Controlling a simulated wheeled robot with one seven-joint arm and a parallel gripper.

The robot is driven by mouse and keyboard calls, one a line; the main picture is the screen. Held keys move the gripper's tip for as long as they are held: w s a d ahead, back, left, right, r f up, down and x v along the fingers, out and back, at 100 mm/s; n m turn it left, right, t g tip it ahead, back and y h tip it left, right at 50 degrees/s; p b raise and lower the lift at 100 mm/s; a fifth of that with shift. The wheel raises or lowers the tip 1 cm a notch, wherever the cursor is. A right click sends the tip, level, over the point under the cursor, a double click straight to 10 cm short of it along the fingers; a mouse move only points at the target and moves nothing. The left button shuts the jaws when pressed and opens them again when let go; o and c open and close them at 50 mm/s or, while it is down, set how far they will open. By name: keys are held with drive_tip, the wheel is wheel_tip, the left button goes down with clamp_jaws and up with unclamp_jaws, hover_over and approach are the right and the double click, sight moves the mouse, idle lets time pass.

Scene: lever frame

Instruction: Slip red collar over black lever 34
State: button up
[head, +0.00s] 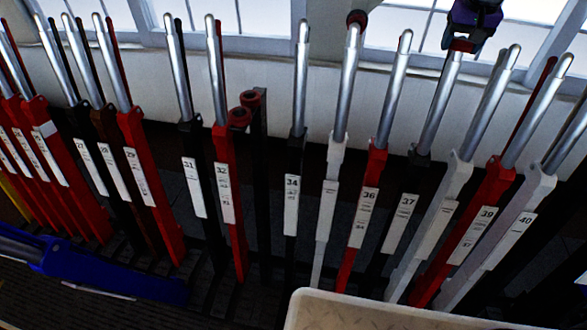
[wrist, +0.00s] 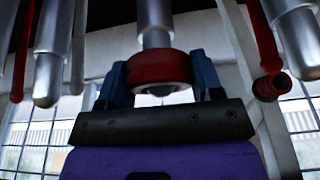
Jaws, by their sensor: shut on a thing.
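My gripper (head: 468,40), with a purple body, is at the top right of the head view. It is shut on a red collar (head: 461,46), which sits at the top of the silver handle of black lever 37 (head: 438,100). In the wrist view the blue-grey fingers hold the collar (wrist: 157,68) from both sides. The handle (wrist: 155,25) enters it, and a rounded end shows in the ring's opening. Black lever 34 (head: 298,90), with its white number plate (head: 291,190), stands well left of my gripper. Its handle top is bare.
Levers 36 (head: 395,85) and 39 (head: 538,110) are red and stand close by. A dark red ring (head: 357,18) is at lever 35's top. Two red collars (head: 240,115) sit on a dark post between levers 32 and 34. Windows are behind.

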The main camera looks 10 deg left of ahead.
drive_tip(key=shift+w+r, duration=0.2)
drive_tip(key=shift+r, duration=0.8)
drive_tip(key=shift+w+r, duration=0.15)
drive_tip(key=shift+r, duration=0.85)
drive_tip(key=shift+w+r, duration=0.2)
drive_tip(key=shift+r, duration=0.8)
drive_tip(key=shift+a, duration=0.1)
